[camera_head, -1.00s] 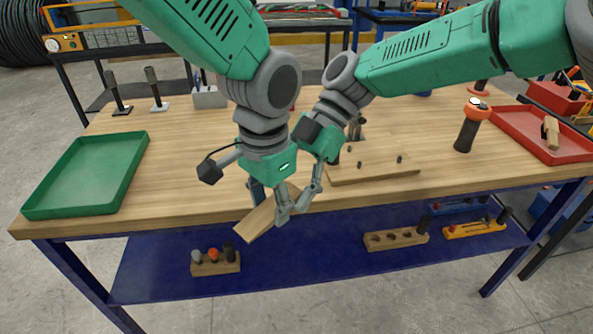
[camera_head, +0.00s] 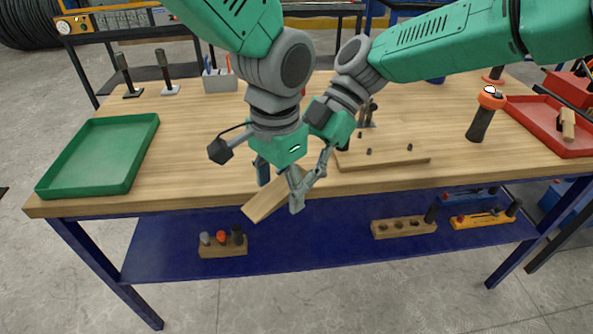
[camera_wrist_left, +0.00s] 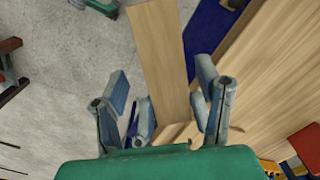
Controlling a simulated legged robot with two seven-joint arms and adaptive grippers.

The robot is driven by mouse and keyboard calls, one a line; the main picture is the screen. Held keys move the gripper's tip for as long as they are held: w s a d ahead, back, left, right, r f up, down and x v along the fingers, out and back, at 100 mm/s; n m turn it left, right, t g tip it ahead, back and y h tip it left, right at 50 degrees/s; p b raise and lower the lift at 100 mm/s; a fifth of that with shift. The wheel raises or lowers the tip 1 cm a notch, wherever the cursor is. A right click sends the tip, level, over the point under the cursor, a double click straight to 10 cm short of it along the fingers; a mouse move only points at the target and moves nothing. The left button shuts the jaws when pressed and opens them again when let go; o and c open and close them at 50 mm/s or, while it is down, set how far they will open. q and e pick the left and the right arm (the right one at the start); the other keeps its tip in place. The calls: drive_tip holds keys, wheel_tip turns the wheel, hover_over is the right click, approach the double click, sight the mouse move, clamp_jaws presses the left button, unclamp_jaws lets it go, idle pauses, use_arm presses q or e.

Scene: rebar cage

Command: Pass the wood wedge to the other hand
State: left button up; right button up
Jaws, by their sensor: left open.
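The wood wedge (camera_head: 264,202), a pale flat block, is tilted in the air in front of the table's front edge. My left gripper (camera_head: 281,184) is at its upper end; in the left wrist view its fingers (camera_wrist_left: 165,105) stand wide apart with the wedge (camera_wrist_left: 160,55) between them and gaps beside it. My right gripper (camera_head: 311,180) comes in from the right, its fingers reaching the wedge's upper end beside the left ones. Its grip is partly hidden by my left gripper, but the wedge hangs there while the left fingers are apart.
The wooden tabletop (camera_head: 215,150) is largely clear in the middle. A green tray (camera_head: 98,157) is at left, a red tray (camera_head: 545,125) at right. A black and orange tool (camera_head: 483,118) stands near the red tray. A blue shelf (camera_head: 330,237) is below.

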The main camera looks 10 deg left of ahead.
sight(280, 191)
use_arm(q)
wheel_tip(280, 191, up, 11)
drive_tip(key=s+a+f+n+g, duration=0.15)
drive_tip(key=s+a+f, duration=0.3)
drive_tip(key=f, duration=0.55)
drive_tip(key=s+a+f+n, duration=0.2)
drive_tip(key=s+a+f, duration=0.25)
drive_tip(key=f, duration=0.65)
drive_tip(key=s+a+f+n, duration=0.2)
drive_tip(key=s+a+f, duration=0.25)
drive_tip(key=f, duration=0.55)
drive_tip(key=s+a+f+n+t, duration=0.1)
drive_tip(key=s+a+f+t, duration=0.1)
drive_tip(key=s+a+f, duration=0.5)
drive_tip(key=shift+s+f+n, duration=0.35)
drive_tip(key=shift+s+f, duration=0.35)
drive_tip(key=shift+s, duration=0.2)
